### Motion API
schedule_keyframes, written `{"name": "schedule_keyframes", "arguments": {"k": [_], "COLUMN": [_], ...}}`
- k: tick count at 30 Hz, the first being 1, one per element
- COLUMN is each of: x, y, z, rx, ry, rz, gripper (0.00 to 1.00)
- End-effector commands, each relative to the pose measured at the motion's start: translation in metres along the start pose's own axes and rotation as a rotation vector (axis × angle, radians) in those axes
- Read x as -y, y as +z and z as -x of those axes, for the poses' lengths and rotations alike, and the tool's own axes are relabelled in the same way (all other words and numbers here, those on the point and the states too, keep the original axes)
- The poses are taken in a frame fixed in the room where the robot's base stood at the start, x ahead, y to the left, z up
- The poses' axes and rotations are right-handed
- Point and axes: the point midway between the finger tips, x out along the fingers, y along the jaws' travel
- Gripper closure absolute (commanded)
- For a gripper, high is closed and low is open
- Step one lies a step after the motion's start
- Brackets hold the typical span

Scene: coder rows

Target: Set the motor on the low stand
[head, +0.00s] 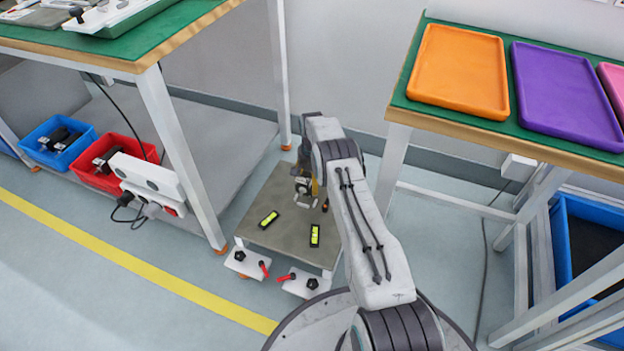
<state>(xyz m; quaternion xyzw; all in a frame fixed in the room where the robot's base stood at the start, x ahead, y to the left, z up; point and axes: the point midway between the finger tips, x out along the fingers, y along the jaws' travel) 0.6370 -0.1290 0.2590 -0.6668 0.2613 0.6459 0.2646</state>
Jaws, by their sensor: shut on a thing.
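The low stand (285,238) is a grey-brown square plate close to the floor, between two green-topped benches. My gripper (306,183) is over the back part of the stand, at the end of my arm. It is shut on the motor (301,188), a small dark and metallic piece that is partly hidden by the gripper. I cannot tell whether the motor touches the plate or is a little above it.
Two black bars with yellow-green vials (315,236) lie on the stand's front half. White feet with black knobs and red handles (264,268) stick out in front. A left bench leg (180,150) and right bench (470,130) flank the stand. Red bin (97,180) stands left.

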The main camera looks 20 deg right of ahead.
Motion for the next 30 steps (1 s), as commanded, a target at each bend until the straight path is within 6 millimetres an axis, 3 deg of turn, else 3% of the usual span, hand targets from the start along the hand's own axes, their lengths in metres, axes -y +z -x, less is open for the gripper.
{"name": "schedule_keyframes", "arguments": {"k": [30], "x": [0.0011], "y": [-0.0018], "z": [-0.003], "rx": [-0.006], "ry": [-0.003], "rz": [0.0], "gripper": [0.61]}}
